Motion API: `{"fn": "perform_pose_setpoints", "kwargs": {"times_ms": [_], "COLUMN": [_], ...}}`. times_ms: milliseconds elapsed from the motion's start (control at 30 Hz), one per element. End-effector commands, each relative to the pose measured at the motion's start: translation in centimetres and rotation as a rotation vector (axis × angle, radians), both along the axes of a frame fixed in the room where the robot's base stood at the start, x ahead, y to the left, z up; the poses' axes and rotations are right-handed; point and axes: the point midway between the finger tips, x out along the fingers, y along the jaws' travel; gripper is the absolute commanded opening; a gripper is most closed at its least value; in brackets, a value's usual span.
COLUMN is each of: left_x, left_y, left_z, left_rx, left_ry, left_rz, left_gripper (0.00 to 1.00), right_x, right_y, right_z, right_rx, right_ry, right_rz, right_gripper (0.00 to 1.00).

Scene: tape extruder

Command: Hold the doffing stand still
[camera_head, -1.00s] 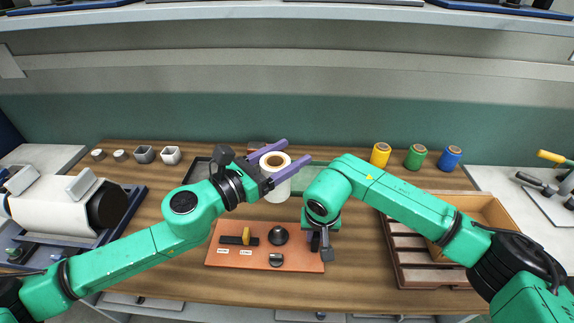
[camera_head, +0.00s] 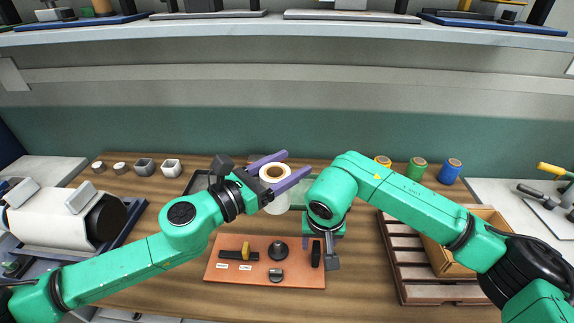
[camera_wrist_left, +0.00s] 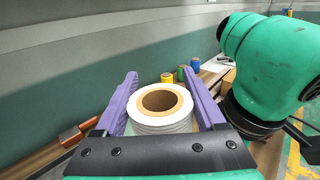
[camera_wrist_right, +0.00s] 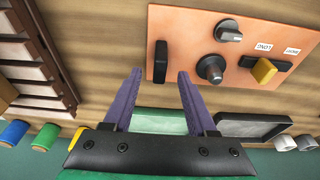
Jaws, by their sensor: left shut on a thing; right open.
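A white roll (camera_head: 275,190) with a brown core stands at the middle of the table. My left gripper (camera_head: 289,162) has its purple fingers around it; in the left wrist view the roll (camera_wrist_left: 164,117) sits between the fingers (camera_wrist_left: 168,82). I cannot make out a separate doffing stand; what lies under the roll is hidden. My right gripper (camera_wrist_right: 160,73) is open and empty, its fingertips near a black upright handle (camera_wrist_right: 161,62) on the orange panel.
The orange panel (camera_head: 230,276) carries a yellow lever and dark knobs. Yellow, green (camera_head: 417,169) and blue (camera_head: 450,171) spools stand at the back right. A wooden crate (camera_head: 405,280) is at right, a white machine (camera_head: 60,213) at left. Small grey pots (camera_head: 145,167) line the back left.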

Motion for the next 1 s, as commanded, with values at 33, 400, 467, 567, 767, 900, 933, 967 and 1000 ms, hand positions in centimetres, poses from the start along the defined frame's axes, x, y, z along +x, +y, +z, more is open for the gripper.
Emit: {"fn": "perform_pose_setpoints", "kwargs": {"times_ms": [33,400,467,567,767,900,933,967,1000], "left_x": [0.0,0.0,0.0,0.0,0.0,0.0,0.0,0.0,0.0], "left_y": [0.0,0.0,0.0,0.0,0.0,0.0,0.0,0.0,0.0], "left_z": [0.1,0.3,0.6,1.2,2.4,3.2,3.3,3.5,3.7], "left_rx": [-0.001,-0.001,-0.001,-0.001,-0.001,-0.001,-0.001,-0.001,-0.001], "left_ry": [-0.001,-0.001,-0.001,-0.001,-0.001,-0.001,-0.001,-0.001,-0.001], "left_rz": [0.0,0.0,0.0,0.0,0.0,0.0,0.0,0.0,0.0], "left_gripper": [0.08,0.08,0.08,0.08,0.08,0.08,0.08,0.08,0.08], "right_x": [-0.2,-1.6,-1.6,-1.6,-1.6,-1.6,-1.6,-1.6,-1.6], "right_y": [0.0,0.0,0.0,0.0,0.0,0.0,0.0,0.0,0.0], "right_z": [1.5,7.6,8.1,9.2,11.2,12.6,12.9,13.2,13.6], "right_rx": [0.0,0.0,0.0,0.0,0.0,0.0,0.0,0.0,0.0], "right_ry": [-0.006,0.0,0.0,-0.001,0.0,-0.001,-0.001,-0.001,0.0], "right_rz": [0.001,0.0,-0.001,-0.001,0.0,0.0,0.0,0.0,0.0], "right_gripper": [0.57,0.57,0.57,0.57,0.57,0.57,0.57,0.57,0.57]}}
